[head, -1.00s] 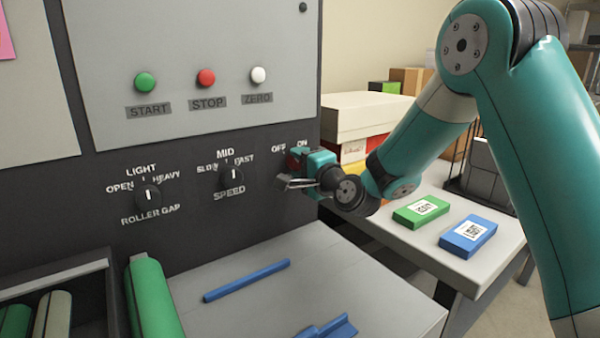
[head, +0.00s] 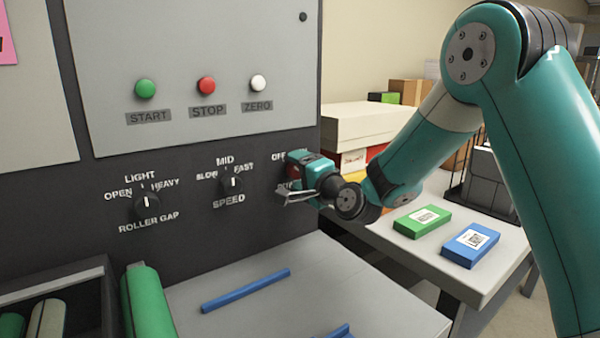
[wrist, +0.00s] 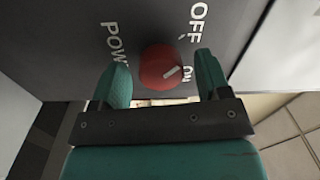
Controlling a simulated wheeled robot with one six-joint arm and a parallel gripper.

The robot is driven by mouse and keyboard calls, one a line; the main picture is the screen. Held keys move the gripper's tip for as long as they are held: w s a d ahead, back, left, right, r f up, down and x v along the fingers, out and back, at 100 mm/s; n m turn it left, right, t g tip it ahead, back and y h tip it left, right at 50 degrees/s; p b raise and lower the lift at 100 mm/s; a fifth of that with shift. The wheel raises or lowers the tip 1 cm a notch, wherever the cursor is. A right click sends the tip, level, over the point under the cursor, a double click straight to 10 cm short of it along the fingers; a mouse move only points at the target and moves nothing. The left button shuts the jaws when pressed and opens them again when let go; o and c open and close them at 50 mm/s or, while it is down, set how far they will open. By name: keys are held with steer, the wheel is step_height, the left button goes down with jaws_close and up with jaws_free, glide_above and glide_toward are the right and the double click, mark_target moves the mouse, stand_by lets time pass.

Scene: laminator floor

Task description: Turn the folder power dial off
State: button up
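The folder power dial (wrist: 160,66) is a round red knob with a white pointer mark, on the dark panel in the wrist view. The OFF label (wrist: 197,20) is at its upper right; a partly covered ON label (wrist: 188,75) is at its right. The pointer slants right and slightly up, nearer ON than OFF. My gripper (wrist: 162,78) is open, with one green finger on either side of the dial; I cannot tell whether they touch it. In the head view my gripper (head: 283,192) is at the panel's right edge and largely hides the dial.
Left on the panel are the speed dial (head: 232,182), roller gap dial (head: 147,204) and green (head: 145,88), red (head: 206,85) and white (head: 258,82) buttons. Below lies a grey bed with a blue bar (head: 246,290). Green (head: 422,221) and blue (head: 470,245) boxes lie on a side table.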

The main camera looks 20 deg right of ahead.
steer(key=b+v, duration=1.1)
steer(key=v, duration=0.6)
steer(key=shift+s, duration=0.15)
steer(key=shift+f, duration=0.15)
